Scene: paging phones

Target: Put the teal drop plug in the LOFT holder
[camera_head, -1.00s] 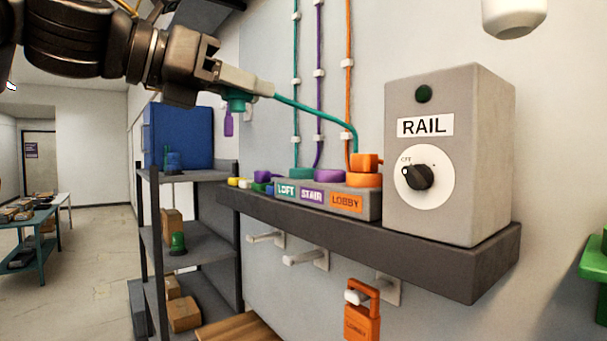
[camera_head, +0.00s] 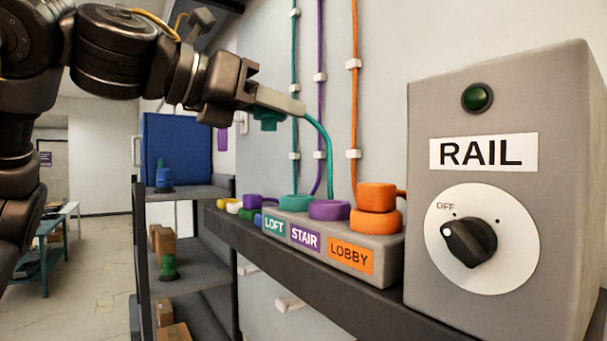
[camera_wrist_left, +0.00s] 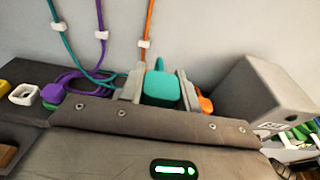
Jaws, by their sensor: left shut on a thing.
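My left gripper (camera_head: 283,106) is shut on the teal drop plug (camera_head: 267,119), which hangs below its pale fingers in the head view. In the left wrist view the plug (camera_wrist_left: 160,89) sits between the two fingers of the gripper (camera_wrist_left: 160,82). A teal cord (camera_head: 323,137) arcs from the fingers down behind the holder block. The LOFT holder (camera_head: 294,202) is a teal round seat above the LOFT label (camera_head: 273,225), at the left end of the grey block. The plug is above this holder and apart from it. My right gripper is not in view.
The purple STAIR holder (camera_head: 329,210) is beside LOFT. An orange plug (camera_head: 377,196) sits on the orange LOBBY holder (camera_head: 376,220). A purple plug (camera_head: 260,201) lies left of the block. The grey RAIL box (camera_head: 500,105) stands on the right. Wall cords run behind.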

